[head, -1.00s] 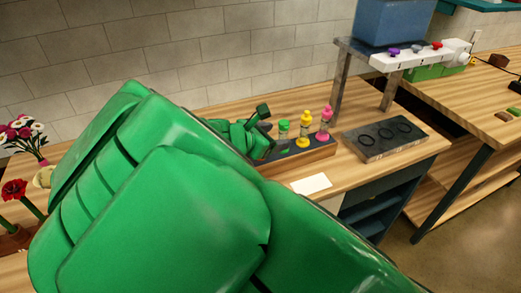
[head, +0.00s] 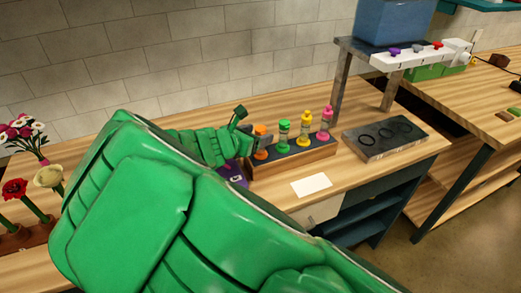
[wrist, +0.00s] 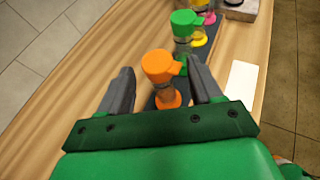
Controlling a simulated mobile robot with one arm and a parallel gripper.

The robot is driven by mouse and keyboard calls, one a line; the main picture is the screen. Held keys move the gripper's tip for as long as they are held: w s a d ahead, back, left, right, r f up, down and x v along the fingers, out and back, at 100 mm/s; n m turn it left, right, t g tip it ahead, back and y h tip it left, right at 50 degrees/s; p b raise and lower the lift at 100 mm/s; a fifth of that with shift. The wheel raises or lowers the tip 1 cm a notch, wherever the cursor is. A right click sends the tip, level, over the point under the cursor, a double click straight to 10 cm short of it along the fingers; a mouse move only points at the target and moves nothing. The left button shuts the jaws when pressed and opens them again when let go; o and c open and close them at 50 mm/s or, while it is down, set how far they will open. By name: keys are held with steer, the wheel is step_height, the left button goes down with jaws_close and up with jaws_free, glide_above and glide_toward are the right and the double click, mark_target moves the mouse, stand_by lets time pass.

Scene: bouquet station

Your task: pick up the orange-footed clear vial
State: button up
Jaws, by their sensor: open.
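The orange-footed clear vial (wrist: 160,85) has an orange cap, a clear body and an orange foot. It stands upright at the near end of the rack in the wrist view, and at the rack's left end in the head view (head: 261,142). My gripper (wrist: 164,82) is open, with one dark finger on each side of the vial. I cannot tell whether either finger touches it. In the head view my gripper (head: 246,143) is at the vial's left, partly hidden by my green arm.
The dark-topped wooden rack (head: 292,154) also holds green (head: 284,133), yellow (head: 304,130) and pink (head: 325,123) vials in a row. A white card (head: 312,185) lies in front. A dark plate with rings (head: 385,138) is at right. Flowers (head: 27,135) stand at far left.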

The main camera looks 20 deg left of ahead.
steer(key=shift+x, duration=1.3)
steer(key=shift+c, duration=0.5)
jaws_close()
